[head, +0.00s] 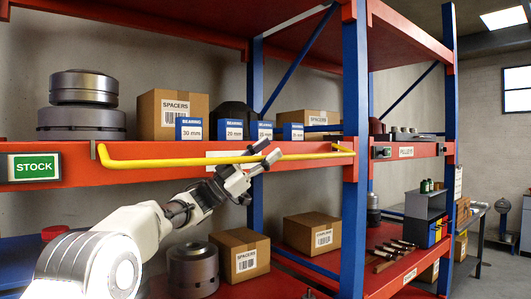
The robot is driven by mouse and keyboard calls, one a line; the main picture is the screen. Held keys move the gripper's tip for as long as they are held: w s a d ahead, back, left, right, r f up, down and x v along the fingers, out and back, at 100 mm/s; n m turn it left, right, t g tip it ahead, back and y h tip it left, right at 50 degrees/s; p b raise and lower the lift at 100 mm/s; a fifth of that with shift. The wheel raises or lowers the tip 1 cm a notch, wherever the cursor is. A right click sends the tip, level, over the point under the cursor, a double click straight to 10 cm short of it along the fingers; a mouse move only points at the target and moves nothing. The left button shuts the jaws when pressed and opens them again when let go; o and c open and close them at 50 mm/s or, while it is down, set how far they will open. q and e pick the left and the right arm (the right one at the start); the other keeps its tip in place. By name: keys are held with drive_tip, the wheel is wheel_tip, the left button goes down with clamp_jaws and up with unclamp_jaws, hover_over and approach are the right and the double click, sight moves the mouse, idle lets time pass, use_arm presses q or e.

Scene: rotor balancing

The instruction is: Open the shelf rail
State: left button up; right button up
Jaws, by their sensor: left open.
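The shelf rail (160,162) is a yellow bar along the front of the red shelf beam. It runs from a bracket at the left (98,150) to the blue upright at the right and lies across the shelf front. My left gripper (268,151) is open, with its fingers at the right half of the rail. One finger shows above the bar and the other overlaps it. I cannot tell whether they touch it. My right gripper is out of view.
Behind the rail stand blue bearing boxes (189,129), a spacers carton (172,114) and stacked metal rotors (82,124). The lower shelf holds cartons (240,254) and a metal cylinder (193,269) near my left arm. A blue upright (355,120) stands right of the gripper.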

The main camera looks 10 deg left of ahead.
use_arm(q)
drive_tip(key=v, duration=1.2)
